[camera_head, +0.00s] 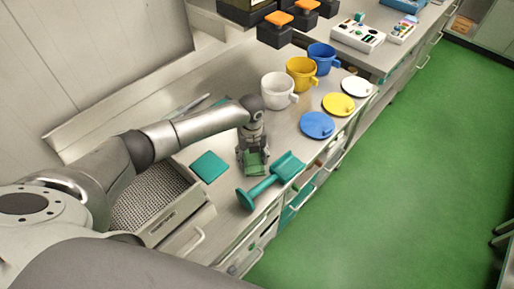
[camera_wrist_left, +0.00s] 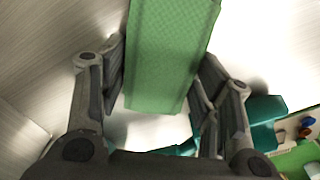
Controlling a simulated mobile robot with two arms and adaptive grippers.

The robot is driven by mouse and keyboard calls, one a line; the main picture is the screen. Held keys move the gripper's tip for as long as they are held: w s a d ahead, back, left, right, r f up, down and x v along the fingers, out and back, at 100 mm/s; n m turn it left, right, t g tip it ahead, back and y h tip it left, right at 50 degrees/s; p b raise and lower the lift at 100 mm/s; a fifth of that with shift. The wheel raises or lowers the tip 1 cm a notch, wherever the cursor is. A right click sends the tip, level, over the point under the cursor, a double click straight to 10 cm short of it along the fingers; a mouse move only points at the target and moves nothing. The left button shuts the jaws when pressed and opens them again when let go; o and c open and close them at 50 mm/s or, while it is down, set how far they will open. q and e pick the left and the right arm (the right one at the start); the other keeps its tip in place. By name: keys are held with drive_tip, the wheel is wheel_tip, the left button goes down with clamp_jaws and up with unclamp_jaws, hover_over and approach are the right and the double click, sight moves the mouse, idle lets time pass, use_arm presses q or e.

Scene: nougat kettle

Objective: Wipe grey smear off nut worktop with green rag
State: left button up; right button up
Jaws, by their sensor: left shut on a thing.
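My left gripper (camera_head: 252,158) is shut on the green rag (camera_head: 257,164) and holds it low at the steel worktop (camera_head: 227,190). In the left wrist view the rag (camera_wrist_left: 168,50) hangs between the two fingers as a flat green strip. I cannot tell whether the rag touches the worktop. I cannot make out the grey smear; dark patches near the fingers in the wrist view may be shadow. My right gripper is not in view.
A teal scoop (camera_head: 263,187) lies just in front of the gripper, and a teal square (camera_head: 209,166) lies left of it. White (camera_head: 277,90), yellow (camera_head: 301,74) and blue (camera_head: 323,58) mugs stand behind, with round lids (camera_head: 317,125) beside them. A perforated tray (camera_head: 150,200) is at left.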

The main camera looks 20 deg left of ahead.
sight(246, 164)
use_arm(q)
drive_tip(key=shift+s+a+f, duration=0.1)
drive_tip(key=shift+s, duration=0.25)
drive_tip(key=shift+s+a+p, duration=0.15)
drive_tip(key=shift+s+p, duration=0.2)
drive_tip(key=shift+p, duration=0.3)
drive_tip(key=shift+s+a+r+p, duration=0.15)
drive_tip(key=shift+s+p, duration=0.25)
drive_tip(key=shift+s+a+r+p, duration=0.1)
drive_tip(key=shift+s+p, duration=0.3)
drive_tip(key=shift+s+a, duration=0.2)
drive_tip(key=shift+s, duration=0.2)
drive_tip(key=shift+w+f, duration=0.1)
drive_tip(key=shift+d, duration=0.1)
